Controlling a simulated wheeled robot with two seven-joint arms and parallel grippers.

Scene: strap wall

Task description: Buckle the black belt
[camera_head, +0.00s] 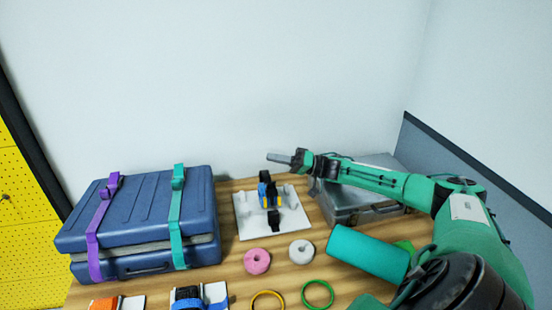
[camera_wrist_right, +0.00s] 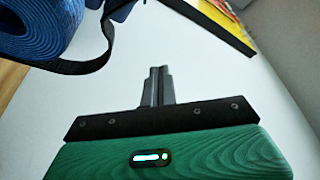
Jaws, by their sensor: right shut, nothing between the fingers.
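The black belt (camera_head: 264,176) is at a small blue roll (camera_head: 262,190) with yellow parts on a white board (camera_head: 243,225) in the middle of the table. One black piece stands up behind the roll and another lies in front; I cannot make out a closed buckle. In the right wrist view, the blue roll (camera_wrist_right: 45,28) is at the upper left, with a loose black strap (camera_wrist_right: 108,48) curving beside it. My right gripper (camera_head: 274,157) is above and behind the board, apart from the belt. Its fingers (camera_wrist_right: 157,87) are together and empty. My left gripper is out of view.
A blue suitcase (camera_head: 140,205) with purple and teal straps stands on the left. A grey case (camera_head: 350,208) is behind my right arm. A pink ring (camera_head: 257,261), a white ring (camera_head: 301,252), a yellow ring (camera_head: 268,301) and a green ring (camera_head: 318,294) lie in front.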

